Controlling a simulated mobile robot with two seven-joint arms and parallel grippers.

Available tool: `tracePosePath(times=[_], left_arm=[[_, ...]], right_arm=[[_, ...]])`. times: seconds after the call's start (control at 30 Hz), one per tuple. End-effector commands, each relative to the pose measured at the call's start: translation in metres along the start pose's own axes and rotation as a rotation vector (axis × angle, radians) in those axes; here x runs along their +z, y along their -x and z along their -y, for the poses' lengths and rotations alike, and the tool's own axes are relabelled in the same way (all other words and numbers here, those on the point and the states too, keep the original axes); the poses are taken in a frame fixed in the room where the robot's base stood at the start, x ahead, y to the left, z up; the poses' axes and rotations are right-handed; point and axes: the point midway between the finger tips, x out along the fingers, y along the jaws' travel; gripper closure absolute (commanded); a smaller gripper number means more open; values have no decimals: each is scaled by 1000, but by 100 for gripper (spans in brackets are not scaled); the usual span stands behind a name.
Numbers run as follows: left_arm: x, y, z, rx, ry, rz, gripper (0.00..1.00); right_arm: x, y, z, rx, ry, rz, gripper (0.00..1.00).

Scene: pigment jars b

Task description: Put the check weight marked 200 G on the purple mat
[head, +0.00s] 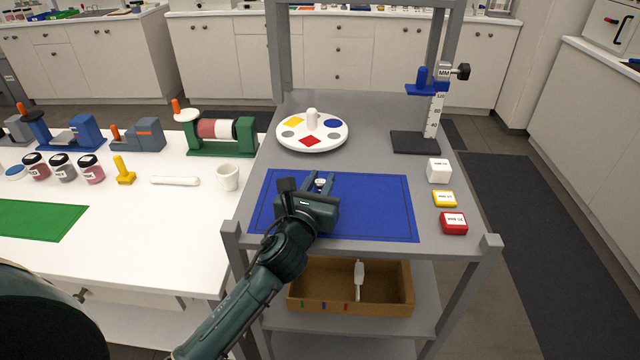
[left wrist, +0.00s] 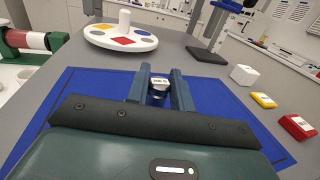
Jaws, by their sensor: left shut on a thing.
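My left gripper (head: 320,184) is over the blue mat (head: 385,205) on the grey cart. Its two fingers are shut on a small metal check weight (head: 320,182) with a white label on top. The weight also shows between the fingers in the left wrist view (left wrist: 159,86); its label is too small to read surely. I cannot tell whether its base touches the mat. The mat looks blue in both views; no purple mat shows. My right gripper is not in view.
Right of the mat stand a white block (head: 438,171), a yellow block (head: 444,199) and a red block (head: 453,223). A round white palette (head: 312,145) and a height gauge (head: 415,142) stand behind. A white table (head: 140,225) with jars is left. The mat's right half is clear.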

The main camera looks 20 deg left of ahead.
Motion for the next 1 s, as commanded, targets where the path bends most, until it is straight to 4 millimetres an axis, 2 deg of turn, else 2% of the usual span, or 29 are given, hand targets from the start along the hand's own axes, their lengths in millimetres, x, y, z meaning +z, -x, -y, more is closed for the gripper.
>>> tracePosePath(times=[0.23, 0.27, 0.5, 0.83, 1.0], left_arm=[[-2, 0, 0, -1, -1, 2, 100], [-2, 0, 0, 0, -1, 0, 76], [-2, 0, 0, 0, -1, 0, 57], [2, 2, 0, 0, 0, 0, 56], [0, 27, 1, -2, -2, -1, 56]], right_arm=[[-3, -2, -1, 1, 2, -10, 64], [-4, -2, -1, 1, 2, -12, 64], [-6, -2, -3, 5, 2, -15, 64], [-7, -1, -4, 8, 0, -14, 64], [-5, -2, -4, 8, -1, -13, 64]])
